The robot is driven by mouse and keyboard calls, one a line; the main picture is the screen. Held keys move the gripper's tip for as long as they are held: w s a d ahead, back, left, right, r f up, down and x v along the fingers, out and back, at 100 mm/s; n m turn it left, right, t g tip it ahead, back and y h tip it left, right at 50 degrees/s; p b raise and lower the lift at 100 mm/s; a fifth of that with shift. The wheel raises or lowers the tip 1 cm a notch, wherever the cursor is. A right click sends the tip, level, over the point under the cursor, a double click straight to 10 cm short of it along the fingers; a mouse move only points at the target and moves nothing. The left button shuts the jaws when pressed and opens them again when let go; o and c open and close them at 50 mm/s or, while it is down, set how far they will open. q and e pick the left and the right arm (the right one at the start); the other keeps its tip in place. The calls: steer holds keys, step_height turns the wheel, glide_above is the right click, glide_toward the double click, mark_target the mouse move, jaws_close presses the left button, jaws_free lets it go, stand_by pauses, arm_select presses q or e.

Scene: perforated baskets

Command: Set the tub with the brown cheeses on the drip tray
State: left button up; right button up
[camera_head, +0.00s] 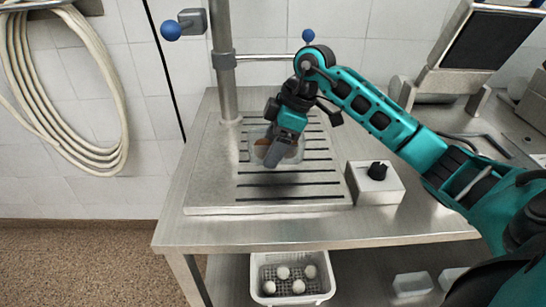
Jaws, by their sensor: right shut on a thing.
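A small see-through tub (257,132) with brown cheeses in it is at the drip tray, over its slotted part. The drip tray (212,175) is a steel plate with dark slots, on the steel table. My right gripper (275,154) reaches down from the right and is shut on the tub. Its fingers hide much of the tub and its contents. I cannot tell whether the tub touches the tray. My left gripper is not in view.
A white perforated basket (292,298) with several white cheeses is below the table top. A steel post (222,65) rises at the tray's back left. The tray's front left is clear.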

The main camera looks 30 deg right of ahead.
steer(key=shift+f, duration=1.55)
steer(key=shift+f, duration=0.1)
steer(key=o, duration=1)
steer(key=shift+r, duration=0.25)
steer(key=v, duration=1.1)
steer(key=shift+s+d+r+p, duration=0.1)
steer(key=shift+r+p, duration=0.25)
steer(key=shift+p, duration=0.05)
